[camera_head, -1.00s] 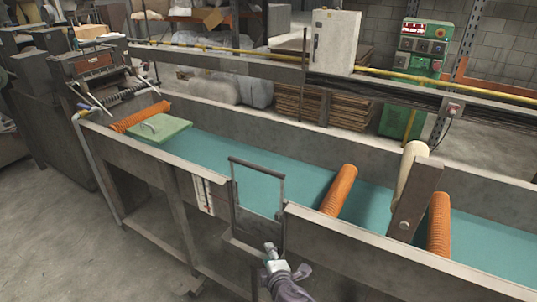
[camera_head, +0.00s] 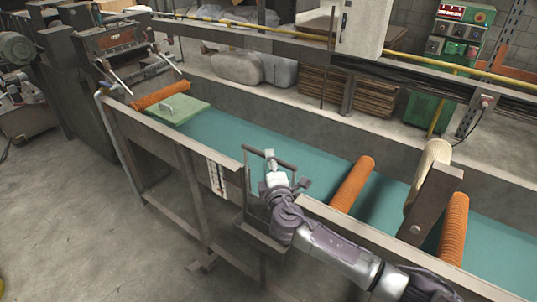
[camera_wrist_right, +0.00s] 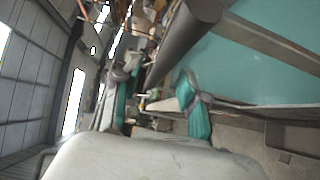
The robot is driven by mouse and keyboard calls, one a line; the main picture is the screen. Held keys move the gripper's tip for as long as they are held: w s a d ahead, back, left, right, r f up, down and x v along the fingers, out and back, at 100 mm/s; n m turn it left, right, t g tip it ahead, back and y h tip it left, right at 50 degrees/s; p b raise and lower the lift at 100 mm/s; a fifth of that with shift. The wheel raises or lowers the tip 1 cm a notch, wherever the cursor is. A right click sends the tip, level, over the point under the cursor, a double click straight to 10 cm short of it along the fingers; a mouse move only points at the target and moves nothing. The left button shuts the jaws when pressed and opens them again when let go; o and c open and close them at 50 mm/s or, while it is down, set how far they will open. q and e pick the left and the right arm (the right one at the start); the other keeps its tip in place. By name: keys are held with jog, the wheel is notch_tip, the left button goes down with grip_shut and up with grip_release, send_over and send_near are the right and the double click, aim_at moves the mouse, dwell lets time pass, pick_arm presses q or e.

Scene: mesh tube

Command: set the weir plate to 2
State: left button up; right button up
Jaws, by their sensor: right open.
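The weir plate (camera_head: 286,162) stands in the gap of the trough's front wall, with a dark bar handle across its top. My right gripper (camera_head: 271,166) is at this handle in the head view and hides part of the plate. In the right wrist view the gripper's teal-padded fingers (camera_wrist_right: 162,98) are spread apart. A thick dark bar (camera_wrist_right: 175,52), apparently the handle, lies close before them; I cannot tell whether they touch it. A white scale (camera_head: 216,177) with a red mark is on the front wall left of the plate; its numbers are too small to read. My left gripper is out of view.
The long trough (camera_head: 215,148) has a teal bed. Orange ribbed rollers (camera_head: 352,185) cross it, and a pale roller on a dark bracket (camera_head: 437,203) stands right of the plate. The floor at left front is clear.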

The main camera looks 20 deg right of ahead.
jog(key=shift+w+d, duration=0.2)
jog(key=shift+w, duration=1.2)
jog(key=shift+c, duration=0.3)
grip_shut()
